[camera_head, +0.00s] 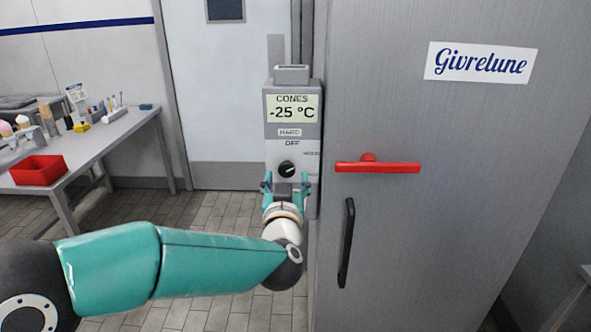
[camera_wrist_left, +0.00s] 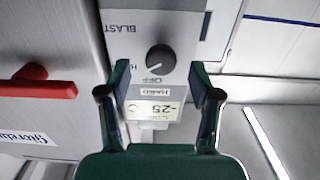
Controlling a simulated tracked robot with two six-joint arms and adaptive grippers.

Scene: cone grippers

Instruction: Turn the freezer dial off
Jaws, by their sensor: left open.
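The freezer dial (camera_head: 287,169) is a round black knob on a grey control box, below the OFF label. It also shows in the left wrist view (camera_wrist_left: 160,59), which sees the box upside down. A white mark on the knob seems to point towards the label starting with H, beside OFF. The display (camera_head: 292,108) reads CONES -25 °C. My left gripper (camera_head: 287,184) is open in front of the box, just below the dial in the head view. In the left wrist view its fingers (camera_wrist_left: 161,75) flank the dial, apparently without touching it. My right gripper is out of view.
The grey freezer door (camera_head: 440,220) stands right of the box, with a red handle (camera_head: 378,168) and a black handle (camera_head: 347,242). A table (camera_head: 105,140) with a red tray (camera_head: 38,170) and small items is at left. Tiled floor lies between.

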